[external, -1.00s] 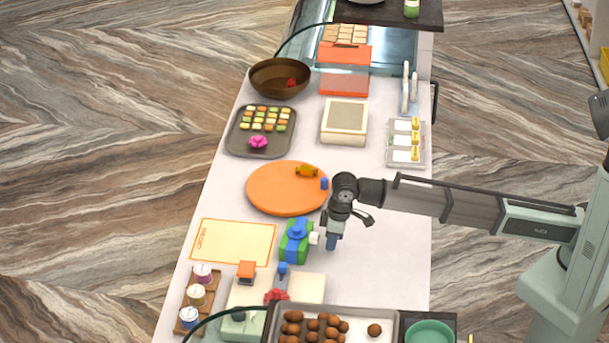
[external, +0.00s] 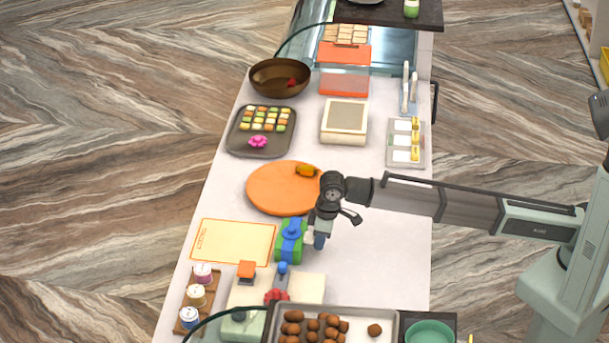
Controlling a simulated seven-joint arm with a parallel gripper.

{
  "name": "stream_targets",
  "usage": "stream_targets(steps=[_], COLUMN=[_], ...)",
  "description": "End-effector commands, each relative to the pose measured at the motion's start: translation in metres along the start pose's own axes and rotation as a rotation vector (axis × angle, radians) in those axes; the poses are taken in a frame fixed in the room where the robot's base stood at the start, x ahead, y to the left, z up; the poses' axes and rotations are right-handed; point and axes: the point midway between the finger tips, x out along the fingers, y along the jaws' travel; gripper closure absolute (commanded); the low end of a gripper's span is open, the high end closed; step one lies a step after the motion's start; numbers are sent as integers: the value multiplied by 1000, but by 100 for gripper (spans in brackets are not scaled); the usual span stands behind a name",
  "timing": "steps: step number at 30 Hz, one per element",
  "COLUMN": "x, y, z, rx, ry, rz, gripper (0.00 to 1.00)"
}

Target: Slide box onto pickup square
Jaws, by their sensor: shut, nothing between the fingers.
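The box (external: 287,246) is green with a blue ribbon and bow, and stands on the white counter. The pickup square (external: 232,243) is a pale yellow sheet with an orange outline, flat on the counter left of the box. The box's left side is at or very near the square's right edge; I cannot tell whether it overlaps it. My gripper (external: 319,241) is shut and empty, pointing down at the right side of the box. It looks to be against the box, but the contact itself is hard to make out.
An orange round board (external: 270,198) lies behind the box. In front are a cream block stand (external: 309,287) and a wooden rack of small jars (external: 211,291). A tray of brown balls (external: 357,318) is at the near edge. Counter right of my gripper is clear.

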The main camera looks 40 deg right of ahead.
Motion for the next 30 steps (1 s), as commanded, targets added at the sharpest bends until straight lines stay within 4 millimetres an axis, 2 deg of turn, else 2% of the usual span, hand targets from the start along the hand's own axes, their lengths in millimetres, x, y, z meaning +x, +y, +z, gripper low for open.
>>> stream_targets(steps=[30], x=[6], y=[0], z=[-42], rx=[0], ry=[0], rz=[0], gripper=[100])
